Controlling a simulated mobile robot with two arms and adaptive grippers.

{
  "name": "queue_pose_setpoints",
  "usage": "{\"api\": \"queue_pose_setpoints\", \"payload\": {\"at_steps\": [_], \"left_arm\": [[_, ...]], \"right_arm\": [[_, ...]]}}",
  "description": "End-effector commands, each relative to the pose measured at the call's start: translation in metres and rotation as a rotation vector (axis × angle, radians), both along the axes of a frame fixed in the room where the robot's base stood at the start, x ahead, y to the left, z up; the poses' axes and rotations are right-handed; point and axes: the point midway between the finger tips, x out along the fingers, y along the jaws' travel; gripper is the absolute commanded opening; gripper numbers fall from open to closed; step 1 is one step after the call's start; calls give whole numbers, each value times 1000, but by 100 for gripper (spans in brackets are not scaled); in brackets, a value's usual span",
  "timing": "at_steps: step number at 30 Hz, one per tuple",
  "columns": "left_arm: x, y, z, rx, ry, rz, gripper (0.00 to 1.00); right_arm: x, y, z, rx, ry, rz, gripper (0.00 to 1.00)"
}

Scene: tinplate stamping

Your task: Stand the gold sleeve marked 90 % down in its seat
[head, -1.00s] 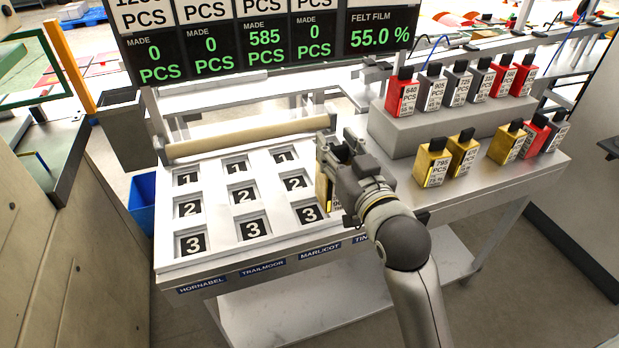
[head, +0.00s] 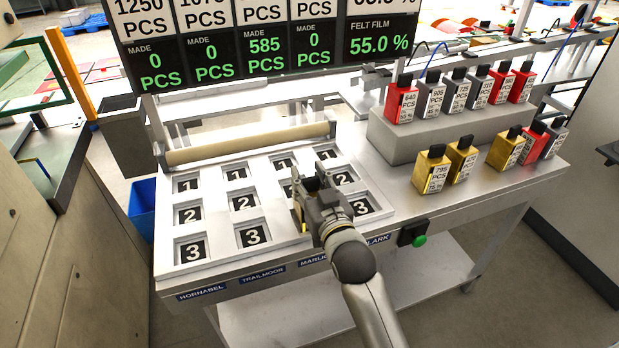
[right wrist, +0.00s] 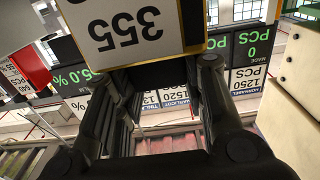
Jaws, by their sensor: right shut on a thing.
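My right gripper (head: 311,188) is shut on a gold sleeve (head: 299,214) and holds it over the Marlicot column of the white seat tray (head: 220,230), covering that column's seats 2 and 3. In the right wrist view the held sleeve's white label (right wrist: 130,25) reads 355 upside down, with a gold edge beside it. I cannot read a 90 % mark on it. Whether its base touches the tray is hidden. My left gripper is not in view.
Other gold sleeves (head: 434,171) stand on the bench to the right, one marked 795 PCS. Red and grey sleeves stand on a grey step (head: 400,140) behind them. A beige roller (head: 245,144) runs along the tray's back. The visible seats are empty.

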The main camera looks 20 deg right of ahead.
Motion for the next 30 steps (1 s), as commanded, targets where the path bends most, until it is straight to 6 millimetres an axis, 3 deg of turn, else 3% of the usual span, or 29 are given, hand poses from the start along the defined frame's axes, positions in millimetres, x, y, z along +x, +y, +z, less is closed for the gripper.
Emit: {"api": "queue_pose_setpoints", "payload": {"at_steps": [10,11,15,26,30], "left_arm": [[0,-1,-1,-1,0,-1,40],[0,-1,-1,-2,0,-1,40],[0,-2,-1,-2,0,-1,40],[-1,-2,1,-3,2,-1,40],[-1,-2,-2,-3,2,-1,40]], "right_arm": [[0,0,1,1,-9,0,0],[0,0,-2,1,-1,0,41],[0,0,-2,1,-1,0,59],[0,0,2,1,-2,0,59],[-12,0,-1,1,1,0,59]]}}
